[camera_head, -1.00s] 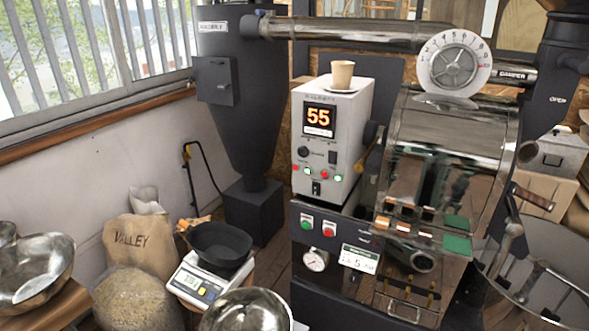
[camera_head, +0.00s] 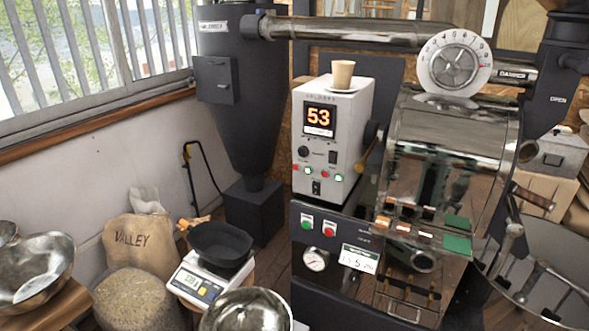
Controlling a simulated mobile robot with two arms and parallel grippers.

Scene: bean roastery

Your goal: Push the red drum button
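The red drum button (camera_head: 329,229) is a round red push button on the dark front panel (camera_head: 337,246) of the roaster, below the white control box. A green button (camera_head: 307,222) sits just left of it on the same panel. The roaster drum housing (camera_head: 445,160) is shiny metal and stands to the right of the panel. Neither of my grippers shows in the head view, and nothing covers the red button.
The white control box (camera_head: 331,135) reads 53 and carries a paper cup (camera_head: 342,74) on a saucer. A scale (camera_head: 199,284) with a black pan (camera_head: 219,243) stands left of the panel. Metal bowls (camera_head: 247,311) and a burlap sack (camera_head: 141,243) are at lower left.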

